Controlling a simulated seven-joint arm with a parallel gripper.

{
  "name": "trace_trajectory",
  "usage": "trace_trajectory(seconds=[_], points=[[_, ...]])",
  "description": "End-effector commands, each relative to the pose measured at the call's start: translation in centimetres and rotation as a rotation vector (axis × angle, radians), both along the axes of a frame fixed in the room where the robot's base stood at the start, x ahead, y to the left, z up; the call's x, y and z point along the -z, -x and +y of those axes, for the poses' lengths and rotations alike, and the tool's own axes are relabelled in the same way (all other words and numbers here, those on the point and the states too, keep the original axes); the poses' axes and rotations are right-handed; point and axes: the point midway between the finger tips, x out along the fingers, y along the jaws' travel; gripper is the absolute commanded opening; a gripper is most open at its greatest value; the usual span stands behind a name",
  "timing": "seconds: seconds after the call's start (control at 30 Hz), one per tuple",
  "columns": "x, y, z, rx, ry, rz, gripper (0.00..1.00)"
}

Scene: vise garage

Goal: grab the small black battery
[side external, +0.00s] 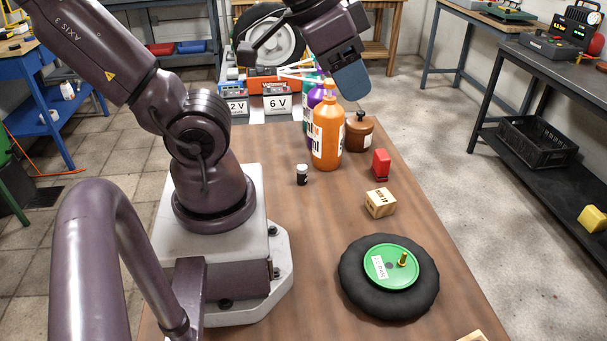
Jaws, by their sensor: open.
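A small black cylinder with a pale band (302,174) stands upright on the wooden table, just right of my base. It best fits the small black battery, but its label is too small to read. My gripper (303,62) is high at the top centre, over the far end of the table. Its fingers are spread wide, and one has a blue-grey tip. I see nothing held between them. It is well above and beyond the cylinder, not touching it.
An orange bottle (328,135) stands right behind the cylinder, beside a brown jar (359,133).

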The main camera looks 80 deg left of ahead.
Motion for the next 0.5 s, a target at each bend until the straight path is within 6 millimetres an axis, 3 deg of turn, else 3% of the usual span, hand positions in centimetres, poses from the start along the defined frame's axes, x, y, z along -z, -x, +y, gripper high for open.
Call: trace_trajectory(seconds=[0.1, 0.2, 0.5], points=[[0.00, 0.00, 0.00, 0.000, 0.000, 0.000, 0.43], [0.00, 0.00, 0.00, 0.000, 0.000, 0.000, 0.57], [0.18, -0.05, 0.41, -0.021, 0.000, 0.009, 0.57]])
